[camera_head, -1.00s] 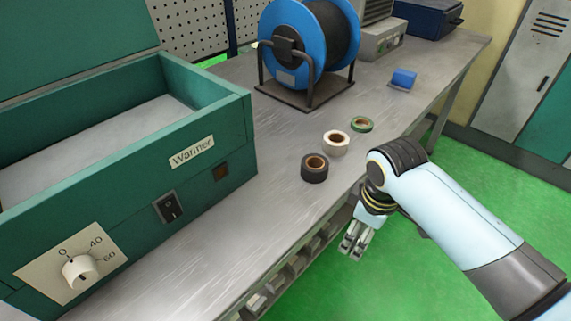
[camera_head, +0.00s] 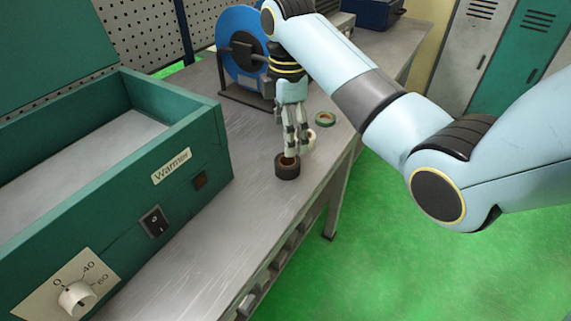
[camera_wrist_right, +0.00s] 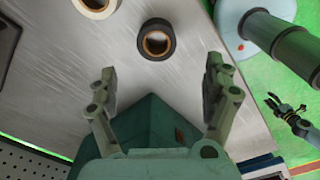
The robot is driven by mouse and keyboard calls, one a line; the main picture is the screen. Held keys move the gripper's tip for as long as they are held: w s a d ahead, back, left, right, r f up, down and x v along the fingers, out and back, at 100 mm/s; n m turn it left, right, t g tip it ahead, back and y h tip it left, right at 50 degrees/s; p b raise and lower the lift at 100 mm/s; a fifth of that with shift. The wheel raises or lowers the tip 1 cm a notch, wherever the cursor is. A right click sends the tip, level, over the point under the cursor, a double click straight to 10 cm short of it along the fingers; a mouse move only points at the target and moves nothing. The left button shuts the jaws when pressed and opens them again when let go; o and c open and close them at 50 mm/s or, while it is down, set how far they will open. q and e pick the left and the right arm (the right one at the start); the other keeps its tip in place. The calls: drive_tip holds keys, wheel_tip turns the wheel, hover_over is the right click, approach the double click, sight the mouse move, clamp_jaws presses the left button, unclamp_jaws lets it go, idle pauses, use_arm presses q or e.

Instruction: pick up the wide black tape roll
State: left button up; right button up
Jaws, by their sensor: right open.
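The wide black tape roll (camera_head: 287,172) lies flat on the workbench, its brown core facing up. In the right wrist view the black roll (camera_wrist_right: 156,24) is beyond the fingertips, roughly centred between them. My right gripper (camera_head: 296,149) points down over the bench, just above and behind the black roll in the head view, and partly covers the white roll. In the wrist view the right gripper (camera_wrist_right: 161,75) has its fingers spread with nothing between them. A dark gripper, apparently my left one (camera_wrist_right: 297,120), hangs over the green floor; its jaws are too small to judge.
The white tape roll (camera_head: 310,146) and green tape roll (camera_head: 318,122) lie close behind the black one. A blue spool (camera_head: 232,55) on a stand is at the back. The green warmer box (camera_head: 205,145) fills the left. Bench in front of the rolls is clear.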

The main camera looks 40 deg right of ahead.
sight(290, 161)
wheel_tip(290, 161, down, 4)
drive_tip(key=shift+s+r, duration=0.1)
drive_tip(key=shift+w+d+f, duration=0.1)
drive_tip(key=shift+d+f, duration=0.05)
drive_tip(key=shift+f, duration=0.8)
drive_tip(key=shift+w+d+f, duration=0.1)
drive_tip(key=shift+d+f, duration=0.05)
drive_tip(key=shift+f, duration=0.75)
drive_tip(key=shift+d+f, duration=0.15)
drive_tip(key=shift+f, duration=0.8)
drive_tip(key=c, duration=1.3)
